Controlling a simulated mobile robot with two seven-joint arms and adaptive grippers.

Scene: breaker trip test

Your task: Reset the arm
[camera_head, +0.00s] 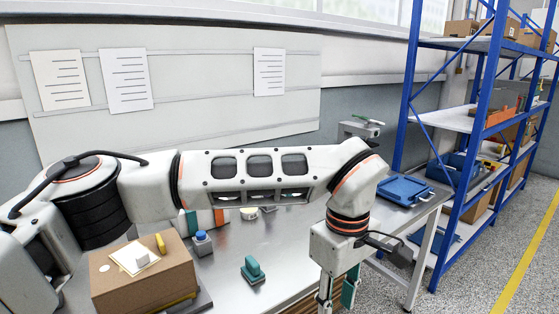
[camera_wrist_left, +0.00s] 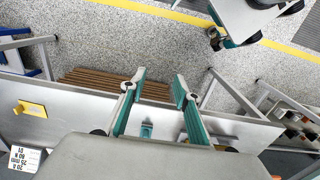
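My left arm reaches from the left across the metal table (camera_head: 225,285), its wrist bent down at the right. My left gripper (camera_head: 338,290) points down near the table's front edge, its lower part cut off by the frame. In the left wrist view its two teal fingers (camera_wrist_left: 159,82) are spread apart with nothing between the tips. A small teal block on a grey base (camera_head: 252,270) stands on the table, left of the gripper.
A cardboard box (camera_head: 140,285) and a blue-topped block (camera_head: 202,243) stand at the left. A blue tray (camera_head: 403,190) and a green-handled fixture (camera_head: 362,128) are at the table's far right. A blue shelf rack (camera_head: 485,95) stands beyond. Floor at the right is clear.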

